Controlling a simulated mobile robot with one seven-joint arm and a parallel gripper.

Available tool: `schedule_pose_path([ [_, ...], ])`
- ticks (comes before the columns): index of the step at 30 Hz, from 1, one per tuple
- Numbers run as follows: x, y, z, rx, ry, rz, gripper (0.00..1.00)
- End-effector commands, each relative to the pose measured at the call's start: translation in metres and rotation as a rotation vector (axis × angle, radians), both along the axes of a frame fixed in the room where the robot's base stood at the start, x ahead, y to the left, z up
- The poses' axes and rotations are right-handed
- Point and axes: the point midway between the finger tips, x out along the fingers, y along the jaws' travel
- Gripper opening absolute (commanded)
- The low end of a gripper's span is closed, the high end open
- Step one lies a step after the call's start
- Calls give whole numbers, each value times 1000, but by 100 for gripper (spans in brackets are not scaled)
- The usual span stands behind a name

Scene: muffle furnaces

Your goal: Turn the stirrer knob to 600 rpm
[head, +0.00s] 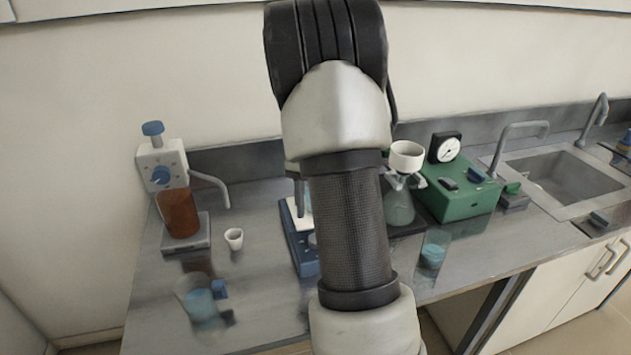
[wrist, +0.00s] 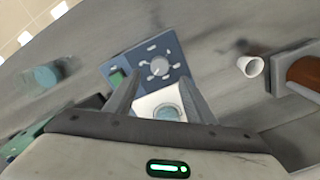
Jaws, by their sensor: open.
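The stirrer is a blue unit with a white top plate; in the head view its body (head: 305,257) is partly hidden behind my arm. In the wrist view its blue control panel (wrist: 178,62) carries a round grey stirrer knob (wrist: 160,67) with small white marks around it and a green switch (wrist: 117,77). The marks are too small to read. My gripper (wrist: 161,79) is open in the wrist view, one finger on each side of the panel's middle, with the knob appearing between the tips. I cannot tell any contact. A round vessel (wrist: 166,111) stands on the white plate.
A beaker of blue liquid (head: 200,304) is at the front left. A flask (head: 398,208), green pump (head: 462,198) and blue-filled beaker (head: 433,254) are at right.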

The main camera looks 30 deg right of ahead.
Motion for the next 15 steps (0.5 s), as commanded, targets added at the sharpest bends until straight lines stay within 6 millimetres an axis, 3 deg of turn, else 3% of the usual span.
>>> schedule_pose_path([
  [6, 1, -1, 54, -3, -4, 0, 49],
  [15, 0, 0, 91, -1, -1, -1, 49],
])
